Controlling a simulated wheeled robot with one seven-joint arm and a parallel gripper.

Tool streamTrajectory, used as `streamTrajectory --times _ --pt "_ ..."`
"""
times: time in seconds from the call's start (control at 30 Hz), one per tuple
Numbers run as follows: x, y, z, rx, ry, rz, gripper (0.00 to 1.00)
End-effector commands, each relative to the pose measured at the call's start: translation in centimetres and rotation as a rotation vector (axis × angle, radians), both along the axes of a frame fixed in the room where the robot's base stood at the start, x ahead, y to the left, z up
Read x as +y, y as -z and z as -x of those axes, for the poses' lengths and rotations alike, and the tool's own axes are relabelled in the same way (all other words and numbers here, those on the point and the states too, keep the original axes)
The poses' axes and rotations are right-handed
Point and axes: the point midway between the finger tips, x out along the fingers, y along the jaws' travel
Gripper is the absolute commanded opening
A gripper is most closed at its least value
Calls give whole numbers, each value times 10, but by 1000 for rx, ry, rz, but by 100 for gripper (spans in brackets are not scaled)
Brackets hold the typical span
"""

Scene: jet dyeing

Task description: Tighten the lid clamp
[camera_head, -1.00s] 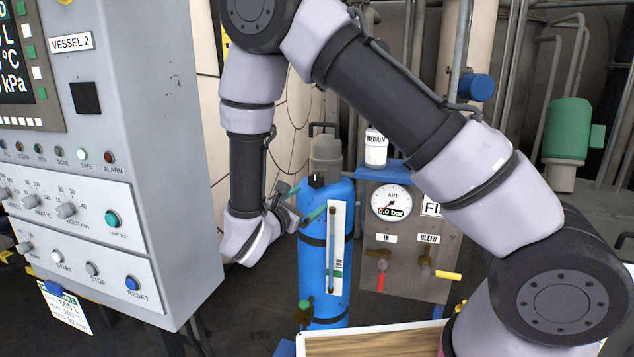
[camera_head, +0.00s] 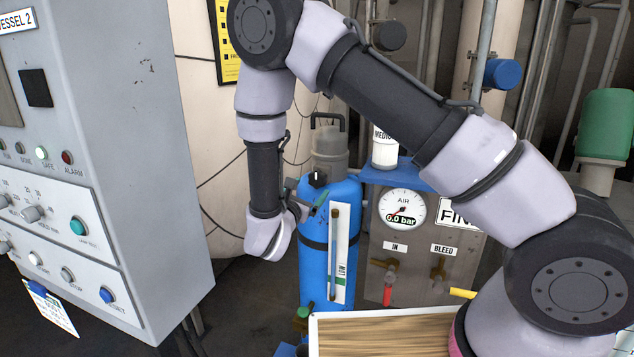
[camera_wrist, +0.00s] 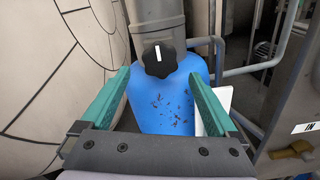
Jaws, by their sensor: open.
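A blue vessel (camera_head: 330,250) stands upright in the middle of the head view, with a sight tube and label on its front. A black lobed knob with a white mark (camera_wrist: 159,59), which appears to be the lid clamp, sits at its top. It also shows in the head view (camera_head: 318,179). My gripper (camera_wrist: 158,76) is open, its teal fingers spread to either side of the blue top (camera_wrist: 165,105). The knob lies between and slightly beyond the fingertips, and I see no contact. In the head view my gripper (camera_head: 317,206) is partly hidden beside the vessel.
A grey control panel (camera_head: 110,120) fills the left. An air gauge board (camera_head: 420,245) with valves stands right of the vessel. A wooden-topped tray (camera_head: 385,318) is in front.

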Motion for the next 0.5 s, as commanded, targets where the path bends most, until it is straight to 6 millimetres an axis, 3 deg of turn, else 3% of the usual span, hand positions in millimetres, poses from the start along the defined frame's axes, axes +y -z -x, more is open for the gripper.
streamTrajectory --times 0.2,0.5 --pt "-15 0 -36 0 2 0 95" --pt "-22 0 -54 0 0 0 95"
